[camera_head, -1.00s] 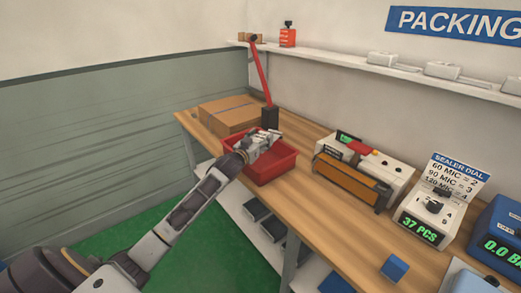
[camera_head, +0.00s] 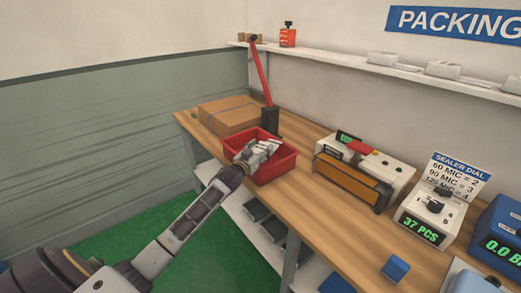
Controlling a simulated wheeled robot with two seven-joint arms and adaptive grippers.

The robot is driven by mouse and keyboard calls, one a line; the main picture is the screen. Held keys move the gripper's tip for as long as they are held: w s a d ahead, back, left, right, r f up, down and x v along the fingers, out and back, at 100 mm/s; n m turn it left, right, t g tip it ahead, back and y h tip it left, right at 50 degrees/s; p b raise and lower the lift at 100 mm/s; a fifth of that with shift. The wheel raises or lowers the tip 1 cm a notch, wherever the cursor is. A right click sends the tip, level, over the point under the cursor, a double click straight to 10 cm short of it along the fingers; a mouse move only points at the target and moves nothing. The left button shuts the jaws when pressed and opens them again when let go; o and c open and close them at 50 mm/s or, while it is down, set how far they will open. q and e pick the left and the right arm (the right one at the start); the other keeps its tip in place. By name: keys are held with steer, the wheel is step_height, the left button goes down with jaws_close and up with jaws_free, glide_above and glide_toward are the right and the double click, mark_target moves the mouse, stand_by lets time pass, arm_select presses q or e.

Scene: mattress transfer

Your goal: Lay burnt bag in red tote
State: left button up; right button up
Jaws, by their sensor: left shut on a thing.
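The red tote (camera_head: 279,170) stands on the wooden bench, near its far left end. My left gripper (camera_head: 266,150) is over the tote, low at its opening, with the arm reaching in from the lower left. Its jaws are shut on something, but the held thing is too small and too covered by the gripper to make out. I cannot tell the burnt bag apart in this view. My right gripper is not in view.
A cardboard box (camera_head: 229,115) and a red-handled tool on a dark base (camera_head: 271,121) stand behind the tote. The sealer (camera_head: 352,181), counter (camera_head: 424,225) and a small blue block (camera_head: 395,268) are to the right. Bare bench (camera_head: 318,212) lies between.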

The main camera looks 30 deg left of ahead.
arm_select(q)
steer(key=shift+f, duration=0.2)
steer(key=o, duration=1.1)
steer(key=shift+r, duration=0.45)
steer(key=shift+s+f, duration=0.1)
steer(key=shift+s, duration=0.65)
steer(key=s, duration=1)
steer(key=shift+s, duration=0.25)
